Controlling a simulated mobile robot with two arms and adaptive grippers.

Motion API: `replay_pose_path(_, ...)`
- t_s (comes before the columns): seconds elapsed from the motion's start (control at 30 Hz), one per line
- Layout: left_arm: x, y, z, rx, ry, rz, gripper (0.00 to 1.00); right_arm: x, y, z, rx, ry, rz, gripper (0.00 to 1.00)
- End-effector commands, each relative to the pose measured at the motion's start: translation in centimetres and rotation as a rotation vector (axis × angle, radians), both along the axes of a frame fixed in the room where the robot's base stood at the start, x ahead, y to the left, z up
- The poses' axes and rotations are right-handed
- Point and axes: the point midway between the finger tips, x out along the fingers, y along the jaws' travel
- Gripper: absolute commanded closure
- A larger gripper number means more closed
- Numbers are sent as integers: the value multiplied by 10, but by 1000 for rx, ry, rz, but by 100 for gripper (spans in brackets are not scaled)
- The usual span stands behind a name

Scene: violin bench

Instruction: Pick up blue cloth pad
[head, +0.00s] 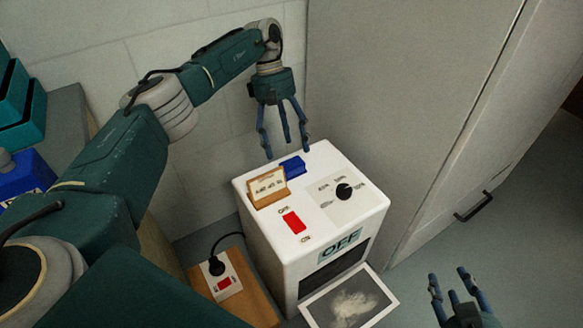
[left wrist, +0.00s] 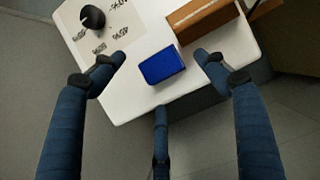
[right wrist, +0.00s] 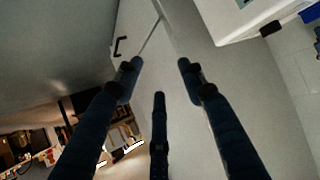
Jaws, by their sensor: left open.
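The blue cloth pad (head: 292,167) lies on the white top of a box-shaped machine (head: 340,222), near its back edge. It also shows in the left wrist view (left wrist: 162,65), lying between and beyond my open fingers. My left gripper (head: 284,140) is open and empty, fingers pointing down, above the pad and apart from it. In the left wrist view my left gripper (left wrist: 160,75) has its fingers spread on either side of the pad. My right gripper (head: 458,290) is at the lower right, away from the machine; its fingers are spread and empty in the right wrist view (right wrist: 160,75).
A wooden card holder (head: 267,190) stands close beside the pad. A black knob (head: 344,191) and a red switch (head: 293,222) are also on the machine's top. A tall grey cabinet (head: 400,100) stands behind to the right. A power outlet (head: 222,282) is at the lower left.

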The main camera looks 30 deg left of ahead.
Motion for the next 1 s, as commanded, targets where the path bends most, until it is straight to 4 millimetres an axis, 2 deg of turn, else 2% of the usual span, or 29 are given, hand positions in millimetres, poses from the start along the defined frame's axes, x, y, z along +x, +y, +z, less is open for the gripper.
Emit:
replay_pose_path(0.17,-1,-3,-13,-1,1,0,27,10,5,12,16,-66,5,60)
replay_pose_path(0.4,-4,-11,-41,-2,0,-2,27,29,14,47,55,-230,16,60)
replay_pose_path(0.5,-5,-14,-49,-2,-1,-1,27,33,16,55,63,-266,18,60)
replay_pose_path(0.77,-5,-16,-51,-2,-1,1,27,34,17,59,67,-282,19,60)
replay_pose_path(0.8,-5,-16,-51,-1,-2,1,29,34,17,59,67,-281,19,60)
replay_pose_path(0.87,-5,-16,-51,-1,-2,1,40,34,16,59,67,-281,19,60)
replay_pose_path(1.0,-5,-16,-51,-1,-2,1,68,34,16,59,67,-281,19,60)
